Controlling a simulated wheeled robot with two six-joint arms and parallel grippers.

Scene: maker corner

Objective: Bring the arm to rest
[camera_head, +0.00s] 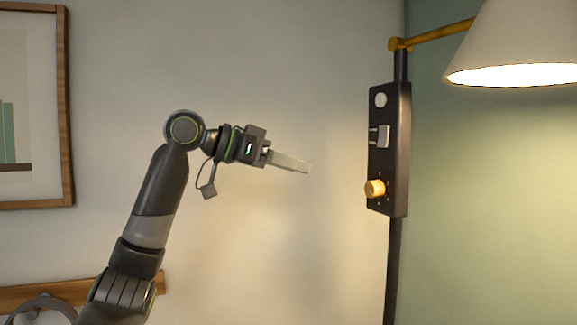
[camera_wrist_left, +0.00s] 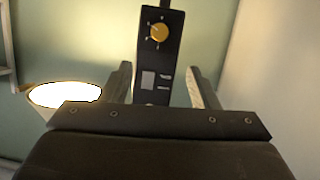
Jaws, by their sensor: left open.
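My left arm rises from the lower left of the head view, and its gripper (camera_head: 290,162) points right toward a dark control panel (camera_head: 389,150). The gripper is open and empty, with clear air between its tips and the panel. In the left wrist view the two fingers of the gripper (camera_wrist_left: 160,85) stand apart, with the panel (camera_wrist_left: 160,60) seen between and beyond them. The panel carries a round white button, a light rocker or slider, and a yellow knob (camera_head: 375,188). The knob also shows in the left wrist view (camera_wrist_left: 159,33). My right gripper is in neither view.
A lit lamp shade (camera_head: 520,45) hangs from a brass arm (camera_head: 440,35) at the upper right, joined to the panel's dark pole (camera_head: 393,265). A framed picture (camera_head: 66,110) hangs on the left wall. A wooden rail (camera_head: 75,292) runs behind my arm.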

